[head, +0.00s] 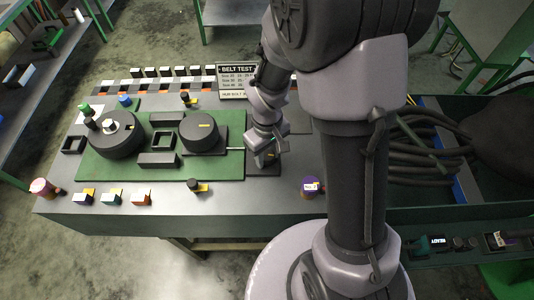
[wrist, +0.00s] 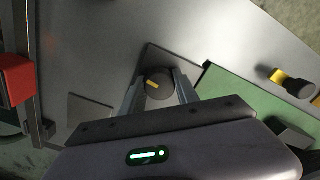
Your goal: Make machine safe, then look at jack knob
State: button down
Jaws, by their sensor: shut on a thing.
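My gripper (wrist: 158,92) is shut on a dark round knob (wrist: 158,82) with a yellow mark on top. The knob sits on a dark square plate (wrist: 155,57) beside the green board (wrist: 236,98). In the head view my gripper (head: 266,160) reaches down at the right end of the green board (head: 120,172); it largely hides the knob there. I cannot tell from any label whether this is the jack knob. A pink-red knob (head: 42,187) stands at the bench's front left corner, and a purple-topped knob (head: 312,187) at the front right.
A large dark drum (head: 115,142) and a smaller drum (head: 199,132) stand on the board. A "BELT TEST" sign (head: 237,80) stands behind. Small coloured blocks (head: 113,196) line the front edge.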

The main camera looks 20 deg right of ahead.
aim_at(267, 155)
jog(key=c, duration=0.9)
grip_release()
notch_tip(267, 155, up, 18)
jog(key=p, duration=0.6)
jog(key=shift+f, duration=0.25)
jog(key=s+a+m+t+y+b, duration=0.1)
jog(key=s+a+m+t+b, duration=0.1)
jog(key=s+b, duration=0.4)
jog(key=s+a+m+t+y+b, duration=0.1)
jog(key=s+m+t+b, duration=0.2)
jog(key=s+m+b, duration=0.2)
jog(key=shift+s+a+r+m+t+b, duration=0.4)
jog(key=shift+s+m, duration=0.2)
jog(key=shift+s, duration=0.15)
